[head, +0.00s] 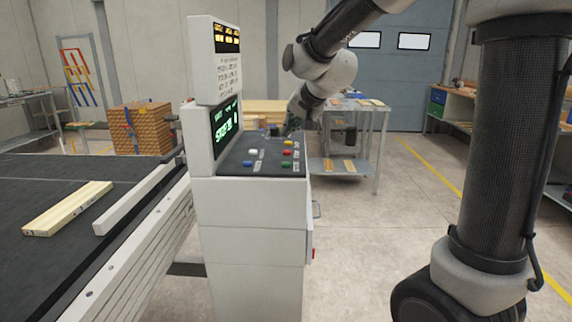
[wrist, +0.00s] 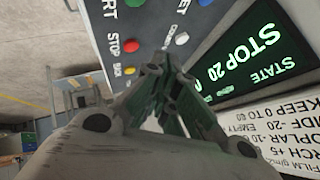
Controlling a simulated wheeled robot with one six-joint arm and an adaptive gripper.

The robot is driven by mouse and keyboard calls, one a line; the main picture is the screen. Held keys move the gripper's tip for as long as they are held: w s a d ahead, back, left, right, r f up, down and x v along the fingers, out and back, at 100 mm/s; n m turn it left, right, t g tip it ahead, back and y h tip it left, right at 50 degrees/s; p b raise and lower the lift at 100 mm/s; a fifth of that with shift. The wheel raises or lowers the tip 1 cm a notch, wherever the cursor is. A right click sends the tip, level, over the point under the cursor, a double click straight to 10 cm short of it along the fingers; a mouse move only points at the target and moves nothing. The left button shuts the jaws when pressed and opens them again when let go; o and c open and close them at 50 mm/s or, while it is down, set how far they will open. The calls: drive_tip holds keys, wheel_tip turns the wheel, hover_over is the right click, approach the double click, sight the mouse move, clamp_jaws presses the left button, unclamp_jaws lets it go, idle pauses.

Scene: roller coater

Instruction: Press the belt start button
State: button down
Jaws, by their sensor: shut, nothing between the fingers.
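The control panel (head: 262,140) slopes on top of a white cabinet. A green button (head: 285,166) sits at its near right edge; in the wrist view the green button (wrist: 135,2) is cut by the top edge, beside a label ending in "RT". A red button (head: 288,144) marked STOP (wrist: 131,46) and a yellow button (head: 287,153) lie in the same row. White (head: 252,153) and blue (head: 248,164) buttons lie to the left. My gripper (wrist: 161,68) is shut and empty, its fingertips over the panel's far part; whether they touch it I cannot tell.
The green-lit screen (head: 228,123) reads STATE STOP 20 in the wrist view and rises at the panel's left. A conveyor belt (head: 60,240) with a wooden board (head: 68,208) lies at left. A metal table (head: 350,110) stands behind. Floor right of the cabinet is clear.

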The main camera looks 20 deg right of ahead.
sight(286, 164)
drive_tip(key=shift+f, duration=3.3)
drive_tip(key=shift+f, duration=0.1)
drive_tip(key=shift+f, duration=0.35)
